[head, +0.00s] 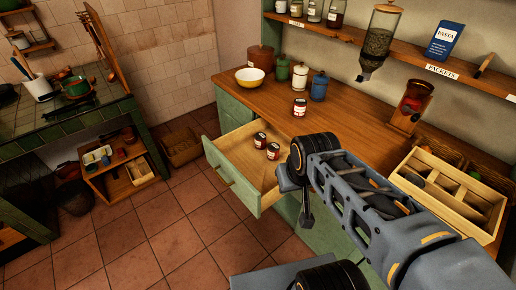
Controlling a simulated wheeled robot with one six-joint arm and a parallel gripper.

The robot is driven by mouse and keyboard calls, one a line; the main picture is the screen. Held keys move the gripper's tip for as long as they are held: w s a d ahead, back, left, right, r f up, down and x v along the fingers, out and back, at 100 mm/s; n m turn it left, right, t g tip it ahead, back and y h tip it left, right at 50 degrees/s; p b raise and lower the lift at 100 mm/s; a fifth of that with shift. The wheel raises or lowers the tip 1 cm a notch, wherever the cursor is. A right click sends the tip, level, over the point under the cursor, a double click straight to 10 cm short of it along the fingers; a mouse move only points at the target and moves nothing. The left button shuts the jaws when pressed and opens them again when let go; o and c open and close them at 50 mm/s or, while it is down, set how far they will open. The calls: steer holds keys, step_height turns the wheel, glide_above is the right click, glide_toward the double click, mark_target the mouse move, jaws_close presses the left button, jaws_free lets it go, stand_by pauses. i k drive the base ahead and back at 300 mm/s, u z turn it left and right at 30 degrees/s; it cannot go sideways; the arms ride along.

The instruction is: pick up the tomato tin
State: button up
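Three small tins with red and white labels are in view. One tin (299,108) stands on the wooden counter. A second tin (260,139) and a third tin (273,151) stand close together in the open drawer (240,165). The labels are too small to read, so I cannot tell which is the tomato tin. My gripper (306,218) hangs at the drawer's right side, to the right of and nearer than the two tins in it. It is apart from all three tins. I cannot make out whether its fingers are open or shut.
On the counter (350,128) stand a yellow bowl (250,78), several canisters (318,87) and a coffee grinder (410,107). A divided wooden tray (455,190) is at right. A shelf (410,55) hangs above. Bare floor (170,240) lies left of the drawer.

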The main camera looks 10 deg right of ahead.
mark_target(260, 137)
steer(key=u, duration=1.1)
steer(key=i, duration=3)
steer(key=z, duration=3.55)
